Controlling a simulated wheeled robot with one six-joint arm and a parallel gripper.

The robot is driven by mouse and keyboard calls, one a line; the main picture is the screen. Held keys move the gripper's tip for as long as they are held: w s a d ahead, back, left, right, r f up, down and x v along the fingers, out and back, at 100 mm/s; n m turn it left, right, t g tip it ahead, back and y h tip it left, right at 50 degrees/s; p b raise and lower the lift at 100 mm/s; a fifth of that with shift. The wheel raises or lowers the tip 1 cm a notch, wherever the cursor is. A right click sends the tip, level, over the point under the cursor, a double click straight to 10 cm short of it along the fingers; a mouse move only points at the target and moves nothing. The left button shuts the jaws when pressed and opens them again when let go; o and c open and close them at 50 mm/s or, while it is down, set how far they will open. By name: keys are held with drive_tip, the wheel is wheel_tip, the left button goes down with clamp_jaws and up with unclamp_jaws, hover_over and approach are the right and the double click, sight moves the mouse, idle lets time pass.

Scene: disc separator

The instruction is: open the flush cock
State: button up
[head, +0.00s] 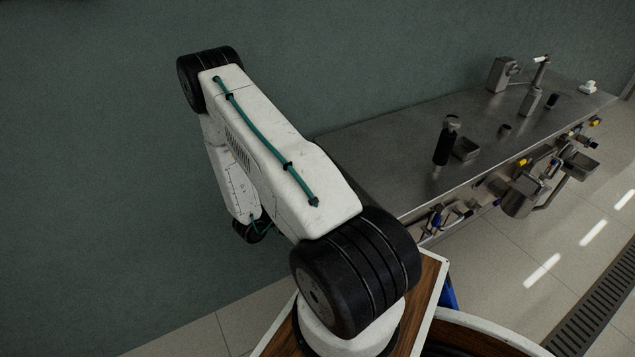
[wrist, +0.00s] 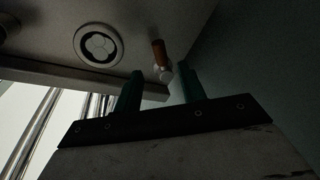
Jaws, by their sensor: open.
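In the wrist view, a small valve with an orange-brown handle (wrist: 158,50) and a pale metal body sits on the grey surface ahead; it looks like the flush cock. My gripper (wrist: 159,72) is open, with its two dark green fingers apart. The valve shows between the fingertips, beyond or level with them; I cannot tell how near. Nothing is held. In the head view my arm hides the gripper, and I cannot make out the cock there.
Metal tubes (wrist: 38,130) stand at lower left. In the head view a long steel bench (head: 385,150) carries bottles and instruments, with valves and pipes along its front. A green wall stands behind.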

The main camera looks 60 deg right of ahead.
drive_tip(key=x, duration=0.6)
drive_tip(key=shift+d, duration=0.2)
clamp_jaws()
